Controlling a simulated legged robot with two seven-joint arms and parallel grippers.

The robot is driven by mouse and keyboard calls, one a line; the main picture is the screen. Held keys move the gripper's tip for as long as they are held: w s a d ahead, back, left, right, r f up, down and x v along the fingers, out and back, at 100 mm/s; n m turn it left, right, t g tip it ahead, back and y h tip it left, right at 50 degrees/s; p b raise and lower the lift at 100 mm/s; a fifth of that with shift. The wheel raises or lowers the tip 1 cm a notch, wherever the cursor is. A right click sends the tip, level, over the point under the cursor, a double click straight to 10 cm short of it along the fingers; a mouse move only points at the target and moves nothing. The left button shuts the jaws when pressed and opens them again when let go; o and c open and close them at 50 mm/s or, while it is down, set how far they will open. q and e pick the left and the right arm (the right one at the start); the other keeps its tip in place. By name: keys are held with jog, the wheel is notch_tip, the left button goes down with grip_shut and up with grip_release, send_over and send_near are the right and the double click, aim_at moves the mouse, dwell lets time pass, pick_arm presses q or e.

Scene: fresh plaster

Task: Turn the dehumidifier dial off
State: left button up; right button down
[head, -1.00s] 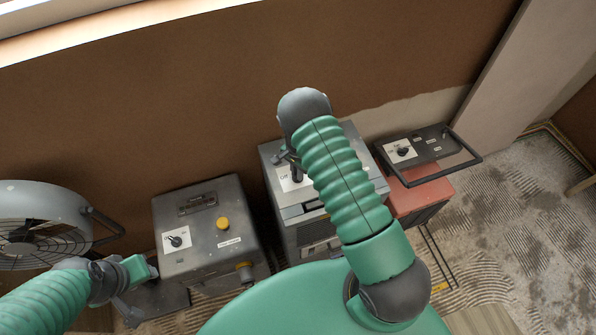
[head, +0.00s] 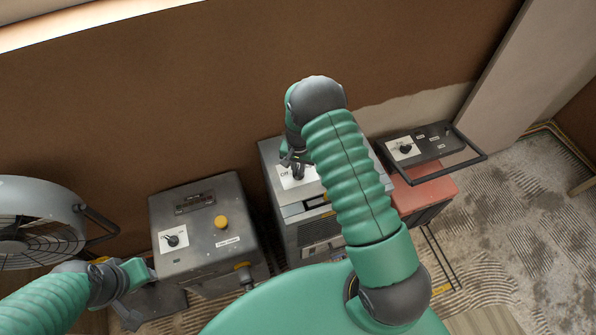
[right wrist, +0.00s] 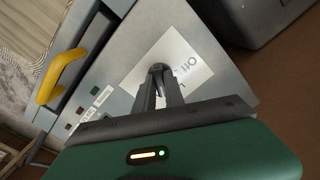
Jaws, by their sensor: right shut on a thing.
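The middle grey machine (head: 318,208) stands against the brown wall and has a dial on a white plate (head: 285,183) on its top. I see no readable name on it, so I cannot confirm it is the dehumidifier. My right gripper (head: 297,172) reaches down to this plate. In the right wrist view, its fingers (right wrist: 161,88) are shut on the dark dial (right wrist: 157,69), above the white label (right wrist: 185,68) reading "Off". The fingers partly hide the dial, so its exact setting is unclear. My left gripper (head: 148,271) is empty, low at the left; its jaw opening is unclear.
A grey box (head: 205,255) with its own dial (head: 172,241) and a yellow button (head: 221,222) stands left of the middle machine. A fan (head: 35,215) is at far left. A red machine (head: 425,193) with a dial and black handle stands at right.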

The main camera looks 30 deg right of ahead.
jog(key=n+b, duration=0.1)
jog(key=n, duration=0.2)
jog(key=n+b, duration=0.1)
jog(key=n, duration=0.1)
jog(key=shift+w+d+n+b, duration=0.1)
jog(key=shift+w+n+b, duration=0.1)
jog(key=shift+n+b, duration=0.2)
jog(key=n+b, duration=0.1)
jog(key=n, duration=0.3)
jog(key=n+b, duration=0.1)
jog(key=n, duration=0.3)
jog(key=shift+r, duration=0.15)
jog(key=n, duration=0.4)
jog(key=shift+d+n, duration=0.1)
jog(key=shift+n, duration=0.3)
jog(key=c, duration=1.6)
grip_release()
jog(key=shift+o, duration=0.8)
jog(key=shift+s, duration=0.1)
